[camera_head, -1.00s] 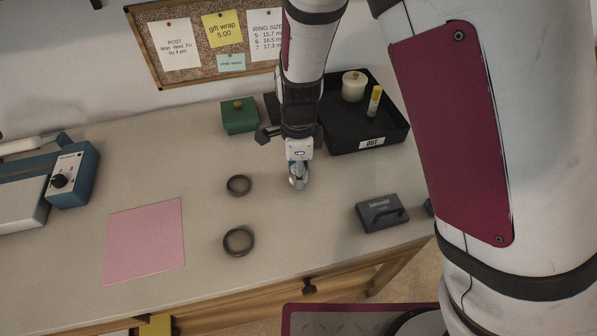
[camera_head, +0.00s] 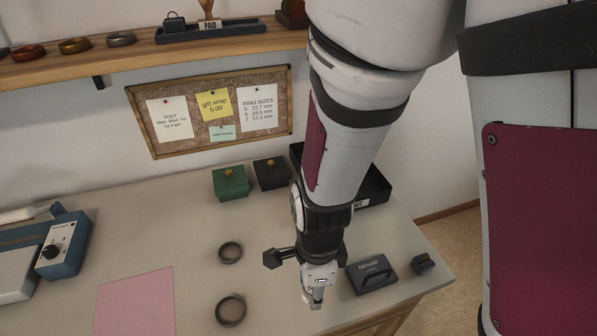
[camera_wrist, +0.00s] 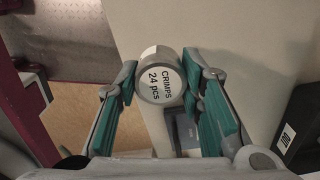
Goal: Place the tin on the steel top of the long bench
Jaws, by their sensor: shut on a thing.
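A small round tin (camera_wrist: 162,82) with a pale lid reading "CRIMPS 24 pcs" is between the fingertips in the wrist view. My gripper (camera_wrist: 160,85) is shut on its sides. In the head view, my gripper (camera_head: 315,299) points down over the front part of a pale grey bench top (camera_head: 270,275). The tin is hard to make out there. The gap between tin and surface cannot be told. I cannot tell whether this top is the steel one of the long bench.
Two dark rings (camera_head: 231,252) lie left of my gripper. A dark block with a handle (camera_head: 371,273) and a small dark box (camera_head: 423,263) are right. A black tray (camera_head: 376,187) stands behind my arm. Green (camera_head: 231,182) and black (camera_head: 271,173) boxes stand at the back.

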